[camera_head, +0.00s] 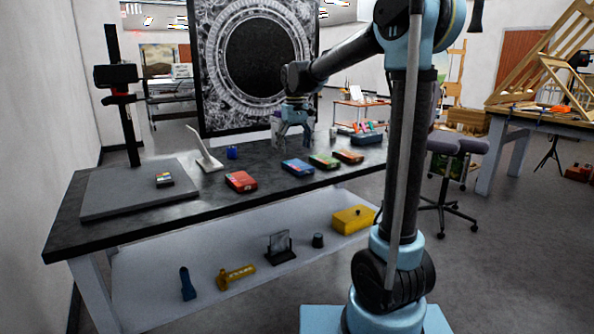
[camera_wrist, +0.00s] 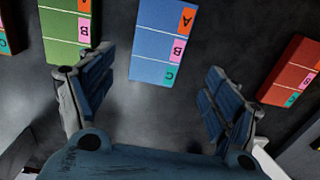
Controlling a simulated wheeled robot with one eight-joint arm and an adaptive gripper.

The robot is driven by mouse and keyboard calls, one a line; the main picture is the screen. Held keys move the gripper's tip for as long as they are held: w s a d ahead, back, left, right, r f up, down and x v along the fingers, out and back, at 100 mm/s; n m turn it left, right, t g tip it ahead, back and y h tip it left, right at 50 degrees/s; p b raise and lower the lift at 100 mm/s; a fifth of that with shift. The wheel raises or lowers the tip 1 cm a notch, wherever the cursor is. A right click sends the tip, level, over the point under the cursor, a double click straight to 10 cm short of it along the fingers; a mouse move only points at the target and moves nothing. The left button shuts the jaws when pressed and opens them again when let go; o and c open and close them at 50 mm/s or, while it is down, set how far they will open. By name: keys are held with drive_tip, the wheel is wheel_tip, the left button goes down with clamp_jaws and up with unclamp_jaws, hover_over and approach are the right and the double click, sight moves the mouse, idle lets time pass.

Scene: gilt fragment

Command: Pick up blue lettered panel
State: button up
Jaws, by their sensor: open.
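The blue lettered panel (camera_head: 298,167) lies flat on the dark tabletop, between a red panel and a green one. In the wrist view the blue panel (camera_wrist: 160,42) shows A, B and C on orange, pink and teal squares along its right edge, and its top is cut off by the frame. My gripper (camera_head: 293,137) is open and empty above the table, behind the blue panel in the head view. In the wrist view my gripper (camera_wrist: 158,68) has its two fingers spread wide, with the blue panel's near end between and beyond them.
A green panel (camera_head: 324,161) and an orange-red panel (camera_head: 348,156) lie to the right, a red panel (camera_head: 241,181) to the left. A blue cup (camera_head: 232,153), a white stand (camera_head: 205,150) and a tray-like box (camera_head: 366,136) also stand on the table (camera_head: 290,194). Bare tabletop separates blue from red.

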sight(296, 164)
drive_tip(key=shift+w+d+f, duration=0.1)
drive_tip(key=shift+f, duration=1.5)
drive_tip(key=shift+d+f, duration=0.1)
drive_tip(key=shift+f, duration=1.45)
drive_tip(key=c, duration=1.2)
